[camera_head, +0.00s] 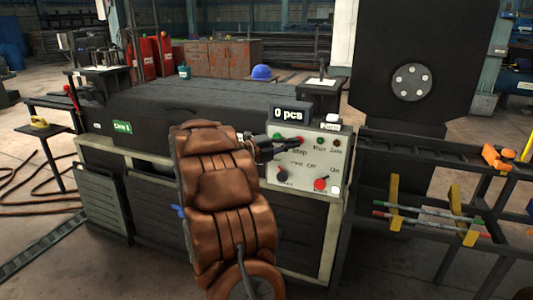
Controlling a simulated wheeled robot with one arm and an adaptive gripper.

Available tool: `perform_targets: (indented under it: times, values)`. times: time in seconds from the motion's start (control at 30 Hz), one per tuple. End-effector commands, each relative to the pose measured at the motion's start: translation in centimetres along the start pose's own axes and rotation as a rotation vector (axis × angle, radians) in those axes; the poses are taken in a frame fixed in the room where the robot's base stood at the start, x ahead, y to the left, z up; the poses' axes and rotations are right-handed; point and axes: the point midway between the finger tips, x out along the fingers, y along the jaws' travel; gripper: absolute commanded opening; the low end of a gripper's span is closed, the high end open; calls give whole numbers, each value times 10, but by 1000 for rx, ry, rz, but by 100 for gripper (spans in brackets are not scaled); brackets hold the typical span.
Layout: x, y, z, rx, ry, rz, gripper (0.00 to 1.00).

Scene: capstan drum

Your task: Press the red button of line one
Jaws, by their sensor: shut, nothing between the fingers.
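The control panel (300,180) is a pale plate on the front of the machine, below a counter display (290,115) reading "0 pcs". A red button (300,139) sits above the word "Stop" on its upper part, partly covered by my gripper. My gripper (297,146) is dark, shut and empty, with its fingertips at or just in front of the red button. I cannot tell whether they touch it. A green sign (122,127) reading "Line 1" is on the machine's left front.
The panel also has a green button (277,137), small lamps (319,142) and two knobs, one red (321,184). A dark rack (440,145) with rods stands to the right. A black drum plate (411,81) rises behind it. Hoses lie on the floor at left.

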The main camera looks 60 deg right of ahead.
Motion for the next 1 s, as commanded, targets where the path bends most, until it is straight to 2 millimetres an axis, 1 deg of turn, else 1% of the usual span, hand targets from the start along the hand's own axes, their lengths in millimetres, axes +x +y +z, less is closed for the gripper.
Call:
perform_targets:
  times: [0.2,0.23,0.3,0.8,1.0]
  values:
    - [-22,4,-19,-1,-3,3,0]
    - [-26,2,-20,-1,-3,2,0]
    - [-36,-1,-18,-2,-3,0,0]
    - [-99,-1,-19,-2,1,1,0]
    - [-115,0,-20,-1,3,2,0]
